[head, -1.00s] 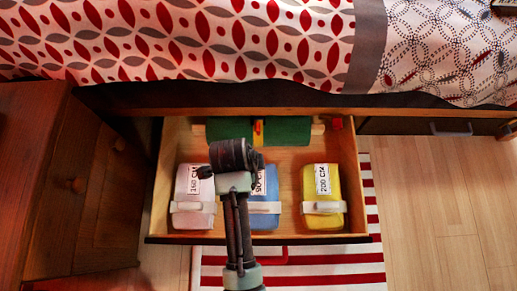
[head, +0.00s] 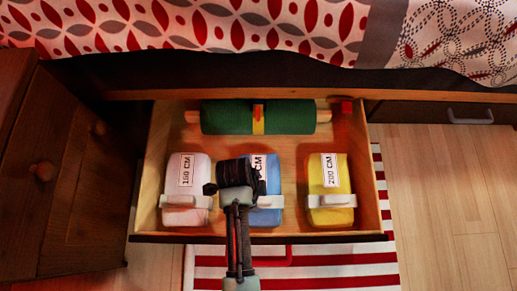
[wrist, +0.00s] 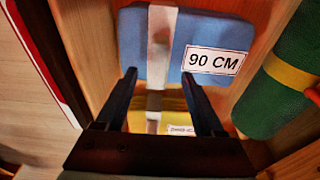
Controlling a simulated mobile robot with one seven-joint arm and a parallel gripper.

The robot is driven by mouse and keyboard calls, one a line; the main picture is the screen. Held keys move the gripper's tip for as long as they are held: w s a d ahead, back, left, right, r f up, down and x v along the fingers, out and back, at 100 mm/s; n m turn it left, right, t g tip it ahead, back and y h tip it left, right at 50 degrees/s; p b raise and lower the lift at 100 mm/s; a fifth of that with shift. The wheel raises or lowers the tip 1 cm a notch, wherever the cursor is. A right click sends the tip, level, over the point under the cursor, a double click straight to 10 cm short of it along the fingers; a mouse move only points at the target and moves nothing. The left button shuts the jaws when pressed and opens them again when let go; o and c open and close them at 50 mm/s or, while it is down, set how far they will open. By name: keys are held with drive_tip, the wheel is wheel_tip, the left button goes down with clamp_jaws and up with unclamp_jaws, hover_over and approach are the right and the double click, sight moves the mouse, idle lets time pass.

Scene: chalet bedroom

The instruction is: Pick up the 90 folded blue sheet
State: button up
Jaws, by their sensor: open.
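The folded blue sheet (head: 266,216) lies in the open drawer between the white and yellow ones, partly hidden by my arm. In the wrist view the blue sheet (wrist: 222,35) shows a "90 CM" label and a white strap around it. My gripper (wrist: 158,76) is open and empty. Its two fingertips overlap the near edge of the blue sheet in the wrist view, on either side of the strap. I cannot tell whether they touch it. In the head view my gripper (head: 237,178) is over the left part of the blue sheet, its fingers hidden.
A white folded sheet (head: 187,172) is on the left and a yellow one (head: 328,175) on the right. A green roll (head: 290,117) lies at the drawer's back. The wooden drawer (head: 370,190) has raised walls. The bed (head: 270,20) is behind it.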

sight(259, 199)
drive_tip(key=shift+s+d+f+b, duration=0.1)
drive_tip(key=shift+d+f+b, duration=0.05)
drive_tip(key=shift+f+b, duration=0.7)
drive_tip(key=shift+d+f+b, duration=0.2)
drive_tip(key=shift+f+b, duration=0.6)
drive_tip(key=shift+f, duration=0.05)
drive_tip(key=shift+s+d+f+b, duration=0.1)
drive_tip(key=shift+d+f+b, duration=0.05)
drive_tip(key=shift+f+b, duration=0.7)
drive_tip(key=shift+r, duration=0.1)
clamp_jaws()
drive_tip(key=shift+w, duration=0.1)
